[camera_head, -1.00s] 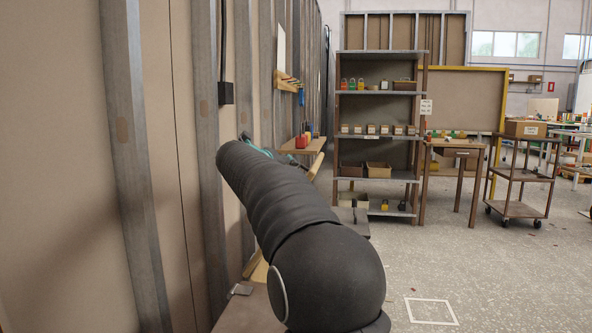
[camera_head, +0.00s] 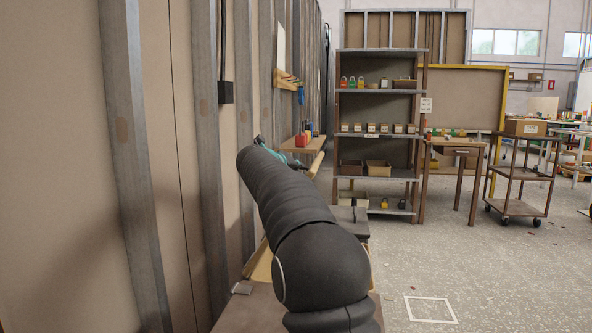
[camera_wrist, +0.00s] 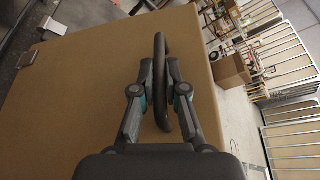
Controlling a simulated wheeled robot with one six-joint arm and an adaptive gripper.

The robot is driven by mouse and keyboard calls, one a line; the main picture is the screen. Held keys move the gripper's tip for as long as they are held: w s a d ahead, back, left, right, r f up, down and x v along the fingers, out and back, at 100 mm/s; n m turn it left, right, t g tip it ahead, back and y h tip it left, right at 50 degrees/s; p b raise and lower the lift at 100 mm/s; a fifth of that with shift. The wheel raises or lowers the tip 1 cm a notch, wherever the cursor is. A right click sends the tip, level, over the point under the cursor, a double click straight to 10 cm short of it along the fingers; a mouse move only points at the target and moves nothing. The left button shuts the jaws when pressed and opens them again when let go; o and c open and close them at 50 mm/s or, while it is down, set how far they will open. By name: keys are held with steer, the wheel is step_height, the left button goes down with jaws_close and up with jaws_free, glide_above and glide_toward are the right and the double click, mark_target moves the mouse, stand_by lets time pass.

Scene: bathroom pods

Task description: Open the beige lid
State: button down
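The beige lid (camera_wrist: 85,95) is a broad flat panel filling much of the wrist view, with a dark bar handle (camera_wrist: 160,48) on it. My gripper (camera_wrist: 159,68) has one finger on each side of the handle, closed in near it, and looks shut on it. In the head view, a tilted beige edge (camera_head: 259,263), apparently the lid, shows left of my arm. My arm hides most of the lid there, and only a bit of teal near my gripper shows beyond it.
A wall with metal posts (camera_head: 143,170) runs close along the left. A small wall shelf (camera_head: 303,146) holds red items beyond my arm. A shelving rack (camera_head: 378,94) and a cart (camera_head: 519,174) stand farther back.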

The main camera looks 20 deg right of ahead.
steer(key=w+a+r+n+h+p, duration=0.1)
steer(key=w+a+n, duration=0.1)
steer(key=w+a, duration=0.2)
steer(key=w+a+r+n+h+p, duration=0.1)
steer(key=w+a, duration=0.3)
steer(key=a, duration=0.4)
steer(key=shift+w+a+r+n, duration=0.25)
steer(key=shift+w+a+n, duration=0.15)
steer(key=shift+n, duration=0.3)
steer(key=c, duration=1.2)
jaws_free()
steer(key=shift+d, duration=0.1)
steer(key=shift+s, duration=0.1)
